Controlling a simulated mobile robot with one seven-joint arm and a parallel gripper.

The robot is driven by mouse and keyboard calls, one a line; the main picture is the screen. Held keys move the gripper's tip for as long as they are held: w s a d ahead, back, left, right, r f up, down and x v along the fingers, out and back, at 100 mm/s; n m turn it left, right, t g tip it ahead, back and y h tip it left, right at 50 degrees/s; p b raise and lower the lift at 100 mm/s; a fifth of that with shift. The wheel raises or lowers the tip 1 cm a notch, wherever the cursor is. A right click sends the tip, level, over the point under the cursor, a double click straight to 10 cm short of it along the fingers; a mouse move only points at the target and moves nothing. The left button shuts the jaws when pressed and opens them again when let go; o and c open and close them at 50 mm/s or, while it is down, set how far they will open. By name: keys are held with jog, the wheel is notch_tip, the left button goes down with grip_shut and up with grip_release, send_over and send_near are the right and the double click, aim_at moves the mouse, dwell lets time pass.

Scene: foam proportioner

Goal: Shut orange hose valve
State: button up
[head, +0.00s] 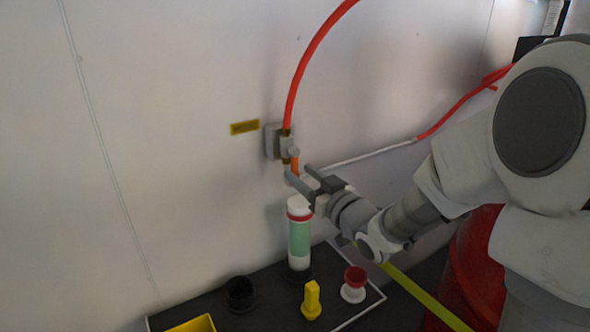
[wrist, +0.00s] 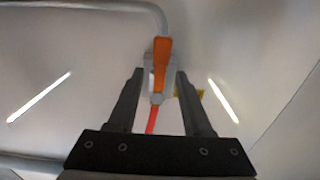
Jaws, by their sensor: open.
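The hose valve (head: 288,146) is a small grey body on the wall, with the red hose rising from its top. Its orange handle (wrist: 161,65) shows in the wrist view, pointing away from the red hose, roughly in line with it. In the head view only a bit of the orange handle (head: 295,165) shows below the valve body. My gripper (head: 299,178) is open just below and in front of the valve. In the wrist view its two fingers (wrist: 158,75) lie on either side of the valve. I cannot tell whether they touch it.
Below stands a dark tray (head: 365,309) with a green and white cylinder (head: 299,238), a yellow piece (head: 311,299), a red and white piece (head: 354,284) and a black cup (head: 240,293). A white pipe (head: 365,155) runs right from the valve. A red drum (head: 470,265) is at right.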

aim_at(296, 169)
jog(key=shift+x, duration=1.85)
grip_shut()
